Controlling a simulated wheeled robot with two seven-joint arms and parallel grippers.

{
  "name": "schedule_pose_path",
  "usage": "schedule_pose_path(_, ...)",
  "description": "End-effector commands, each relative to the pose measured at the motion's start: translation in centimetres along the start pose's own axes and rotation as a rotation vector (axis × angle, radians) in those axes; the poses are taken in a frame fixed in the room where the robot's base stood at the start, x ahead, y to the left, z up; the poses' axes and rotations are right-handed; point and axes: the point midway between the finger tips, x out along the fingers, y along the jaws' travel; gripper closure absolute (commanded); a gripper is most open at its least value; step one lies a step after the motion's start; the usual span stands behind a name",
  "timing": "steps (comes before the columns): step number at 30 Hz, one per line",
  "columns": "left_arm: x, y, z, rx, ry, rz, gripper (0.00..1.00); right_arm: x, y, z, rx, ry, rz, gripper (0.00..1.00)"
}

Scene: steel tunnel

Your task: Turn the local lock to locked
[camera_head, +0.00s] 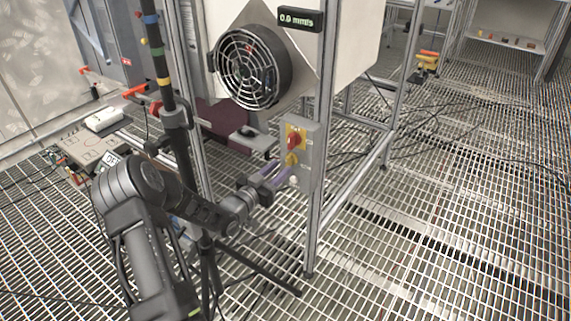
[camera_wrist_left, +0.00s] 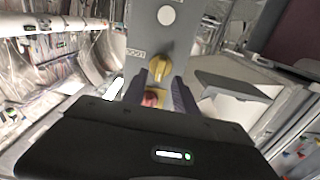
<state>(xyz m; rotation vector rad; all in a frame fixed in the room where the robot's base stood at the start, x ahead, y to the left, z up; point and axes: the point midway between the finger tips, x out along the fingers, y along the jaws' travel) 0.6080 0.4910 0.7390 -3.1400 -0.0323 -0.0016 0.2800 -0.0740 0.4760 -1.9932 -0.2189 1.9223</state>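A grey control box (camera_head: 308,150) is fixed to an upright post. It carries a red knob on a yellow plate (camera_head: 293,137), a yellow knob (camera_head: 291,159) below it and a white button (camera_head: 294,181) at the bottom. I cannot read which one is the local lock. My left gripper (camera_head: 284,173) is open in front of the box, close to the yellow knob. In the left wrist view, the yellow knob (camera_wrist_left: 158,68) shows between and just beyond the fingertips (camera_wrist_left: 157,82); contact cannot be told. The red knob (camera_wrist_left: 150,98) is partly hidden there by the gripper body. My right gripper is out of view.
A round fan (camera_head: 252,68) and a display reading 0.0 mm/s (camera_head: 300,19) are above the box. A dark pole (camera_head: 160,60) stands close to my left arm. A bench with devices (camera_head: 95,145) is at left. The grating floor (camera_head: 450,210) is open at right.

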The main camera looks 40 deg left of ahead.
Motion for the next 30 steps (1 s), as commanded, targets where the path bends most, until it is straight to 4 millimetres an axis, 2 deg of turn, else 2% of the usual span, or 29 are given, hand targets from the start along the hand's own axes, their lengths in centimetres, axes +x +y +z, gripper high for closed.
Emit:
schedule_pose_path(3, 2.0, 0.1, 0.1, -0.002, 0.000, 0.000, 0.65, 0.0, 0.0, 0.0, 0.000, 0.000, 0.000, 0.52)
schedule_pose_path(7, 3.4, 0.0, 0.1, -0.001, 0.000, 0.000, 0.65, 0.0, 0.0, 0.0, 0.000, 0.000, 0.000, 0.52)
schedule_pose_path(18, 4.0, 0.0, 0.0, -0.001, -0.001, -0.001, 0.66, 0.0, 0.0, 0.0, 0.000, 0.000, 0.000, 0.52)
schedule_pose_path(30, 4.0, 0.0, 0.0, -0.001, -0.001, -0.001, 0.99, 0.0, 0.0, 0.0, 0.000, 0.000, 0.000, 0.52)
